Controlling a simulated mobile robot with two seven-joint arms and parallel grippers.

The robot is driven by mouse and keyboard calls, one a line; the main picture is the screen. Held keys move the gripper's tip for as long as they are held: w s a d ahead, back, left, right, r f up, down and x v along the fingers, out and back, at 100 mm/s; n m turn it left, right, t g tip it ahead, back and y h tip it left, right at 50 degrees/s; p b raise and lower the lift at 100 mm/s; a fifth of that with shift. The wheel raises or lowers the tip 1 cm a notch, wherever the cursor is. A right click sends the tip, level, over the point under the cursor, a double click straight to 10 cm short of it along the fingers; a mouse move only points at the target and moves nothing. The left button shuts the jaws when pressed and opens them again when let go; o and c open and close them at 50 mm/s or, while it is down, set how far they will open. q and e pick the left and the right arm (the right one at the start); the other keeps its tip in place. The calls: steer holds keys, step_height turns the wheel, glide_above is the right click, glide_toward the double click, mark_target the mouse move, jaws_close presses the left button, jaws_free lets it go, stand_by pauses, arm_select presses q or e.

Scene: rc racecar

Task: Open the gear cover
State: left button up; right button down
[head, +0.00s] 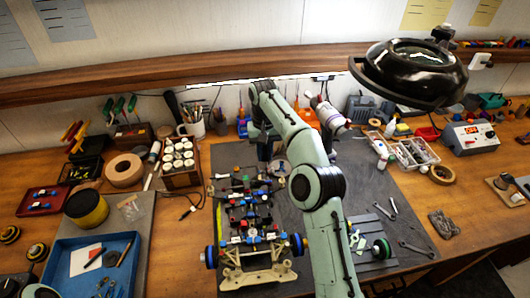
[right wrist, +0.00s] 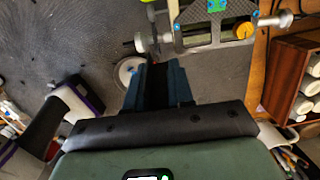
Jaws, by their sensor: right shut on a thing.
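The racecar chassis (head: 256,238) lies on the dark mat, with red, blue and black parts along it. My right arm reaches over the mat, and its gripper (head: 268,152) is at the chassis's far end, pointing down. In the right wrist view the two dark blue fingers (right wrist: 158,68) are close together on a dark part (right wrist: 157,78) between them. I cannot tell whether that part is the gear cover. A pale round disc (right wrist: 129,71) is beside the fingers. One end of the chassis (right wrist: 212,22) shows just beyond the fingertips. My left gripper is not in view.
A magnifier lamp (head: 410,72) hangs at the upper right. Wrenches (head: 416,249) and a grey plate (head: 368,238) lie right of the chassis. A blue tray (head: 62,244) is at lower left and a paint rack (head: 180,177) left of the mat.

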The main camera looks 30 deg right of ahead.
stand_by(0.5)
steer(key=c, duration=1)
jaws_free()
steer(key=shift+s+r, duration=0.1)
